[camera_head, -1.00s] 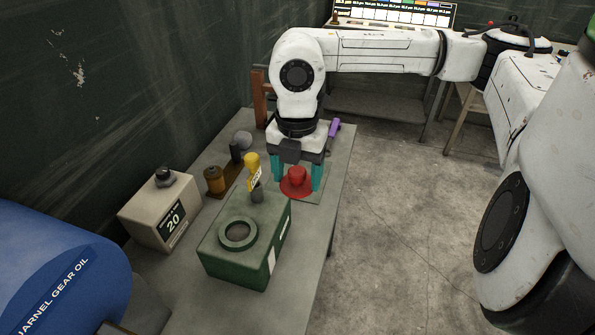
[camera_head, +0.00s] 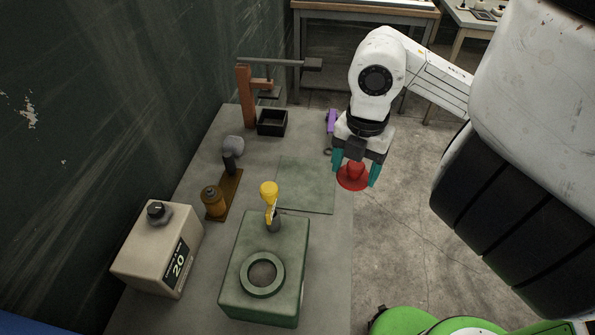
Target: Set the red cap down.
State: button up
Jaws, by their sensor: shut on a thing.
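The red cap (camera_head: 354,178) has a wide round brim and a raised middle knob. My gripper (camera_head: 356,174) has teal fingers on both sides of the cap and is shut on it. The cap appears beyond the right edge of the grey table, over the floor side; its height is hard to tell. A flat green mat (camera_head: 306,186) lies bare on the table, left of the cap.
A green box with a round opening (camera_head: 235,283) stands at the front, with a yellow-topped part (camera_head: 269,190) behind it. A beige box marked 20 (camera_head: 158,250), a brown board (camera_head: 228,197), a black tray (camera_head: 272,123) and a purple object (camera_head: 331,121) are also on the table.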

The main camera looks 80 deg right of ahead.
jog(key=w+d+f+p, duration=0.1)
jog(key=w+d+f, duration=0.1)
jog(key=w, duration=0.1)
jog(key=w+d+f+p, duration=0.1)
jog(key=w+d+f, duration=0.2)
jog(key=w, duration=0.1)
jog(key=w+d+f+p, duration=0.2)
jog(key=w+f, duration=0.1)
jog(key=shift+w+d+f, duration=0.15)
jog(key=shift+w+f, duration=0.1)
jog(key=shift+w, duration=0.05)
jog(key=shift+w+d+f, duration=0.3)
jog(key=shift+w+f, duration=0.1)
jog(key=shift+f, duration=0.3)
jog(key=shift+f+p, duration=0.35)
jog(key=shift+f, duration=1.15)
jog(key=shift+f, duration=0.15)
jog(key=o, duration=1)
